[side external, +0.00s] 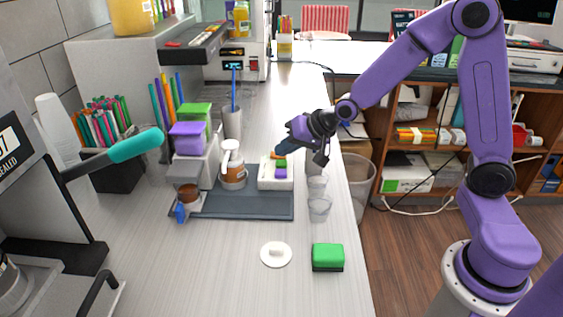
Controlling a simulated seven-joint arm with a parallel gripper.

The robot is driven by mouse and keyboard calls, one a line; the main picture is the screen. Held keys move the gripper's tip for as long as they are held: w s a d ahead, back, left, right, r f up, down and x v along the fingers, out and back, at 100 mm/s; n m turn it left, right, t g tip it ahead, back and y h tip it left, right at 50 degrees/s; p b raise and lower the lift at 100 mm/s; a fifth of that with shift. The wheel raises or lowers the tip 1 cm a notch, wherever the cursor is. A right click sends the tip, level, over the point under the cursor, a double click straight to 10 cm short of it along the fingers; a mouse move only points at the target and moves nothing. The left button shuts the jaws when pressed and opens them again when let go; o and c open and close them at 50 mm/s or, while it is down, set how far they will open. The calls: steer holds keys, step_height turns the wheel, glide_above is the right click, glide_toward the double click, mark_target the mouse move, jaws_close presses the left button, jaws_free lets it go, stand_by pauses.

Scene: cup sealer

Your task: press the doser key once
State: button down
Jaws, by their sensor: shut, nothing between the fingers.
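A small white key block (268,184) stands at the right end of the grey tray mat, with an orange key, a green key (281,163) and a purple key (281,173) on top. No label shows which is the doser key. My gripper (280,151) is shut and empty, its dark blue tips pointing down-left over the far end of the block, close to the orange key. I cannot tell whether they touch it. The doser stand (210,163) with green and purple hoppers is left of the block.
A white and brown jar (233,172) stands between doser and block. Clear cups (320,206) stand right of the block, near the counter's edge. A white lid (276,254) and a green sponge (327,256) lie in front. A teal-handled sealer is at left.

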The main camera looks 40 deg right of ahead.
mark_target(285, 162)
steer(key=shift+f, duration=0.1)
stand_by(0.6)
steer(key=shift+f, duration=0.3)
steer(key=shift+f, duration=0.5)
stand_by(0.9)
steer(key=shift+r, duration=0.9)
steer(key=shift+r, duration=2.5)
stand_by(1.1)
